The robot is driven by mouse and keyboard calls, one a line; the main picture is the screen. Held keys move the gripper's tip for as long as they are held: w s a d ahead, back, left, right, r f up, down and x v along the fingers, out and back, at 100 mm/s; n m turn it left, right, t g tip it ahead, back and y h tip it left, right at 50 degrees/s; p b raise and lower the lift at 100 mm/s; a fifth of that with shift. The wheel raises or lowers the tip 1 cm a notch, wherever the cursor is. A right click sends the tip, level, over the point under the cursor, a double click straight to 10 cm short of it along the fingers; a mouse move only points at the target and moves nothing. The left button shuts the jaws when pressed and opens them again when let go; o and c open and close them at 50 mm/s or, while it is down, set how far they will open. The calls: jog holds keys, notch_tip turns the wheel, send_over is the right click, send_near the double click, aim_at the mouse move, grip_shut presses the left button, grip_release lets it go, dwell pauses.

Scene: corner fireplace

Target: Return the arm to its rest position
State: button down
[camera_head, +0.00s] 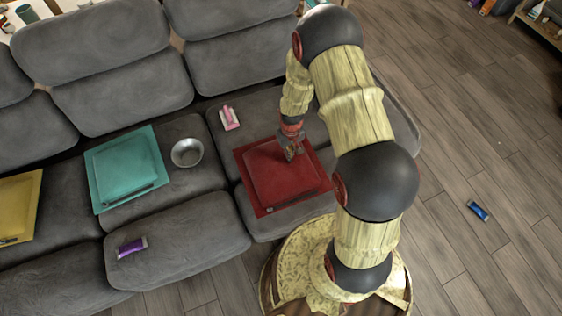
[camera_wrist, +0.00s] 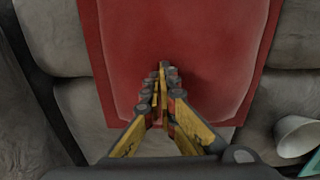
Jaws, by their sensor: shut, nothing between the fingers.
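My gripper (camera_head: 292,152) is above the red square tray (camera_head: 262,203) on the grey sofa seat. My arm comes down to it from the right side of the head view. In the wrist view, my gripper (camera_wrist: 162,72) is shut with its fingertips together and nothing between them. The red tray (camera_wrist: 125,45) lies below the fingers and looks empty there. I cannot tell whether the fingertips touch it.
The grey sofa (camera_head: 105,80) also bears a teal tray (camera_head: 108,148), a yellow tray (camera_head: 25,195), a metal bowl (camera_head: 187,153), a pink-and-white item (camera_head: 229,118) and a purple packet (camera_head: 132,247). A blue packet (camera_head: 478,211) lies on the open wooden floor.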

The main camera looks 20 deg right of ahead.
jog(key=shift+s, duration=0.1)
dwell(0.5)
jog(key=s, duration=0.2)
jog(key=s+g, duration=0.1)
jog(key=s+a+g, duration=0.1)
jog(key=s, duration=0.1)
jog(key=shift+s+r+m, duration=0.3)
jog(key=shift+s, duration=0.05)
jog(key=r, duration=0.1)
jog(key=s+r, duration=0.1)
jog(key=shift+s+a+r, duration=0.1)
jog(key=shift+s+r, duration=0.15)
jog(key=shift+r, duration=0.1)
jog(key=s+a+r+t, duration=0.2)
jog(key=s+r, duration=0.2)
jog(key=r, duration=1)
jog(key=s+a+r+t, duration=0.2)
jog(key=s+r+t, duration=0.1)
jog(key=r, duration=1.2)
jog(key=s+a+r+t, duration=0.2)
jog(key=s+r, duration=0.3)
jog(key=r, duration=1)
jog(key=shift+t, duration=0.3)
jog(key=shift+w+f, duration=0.1)
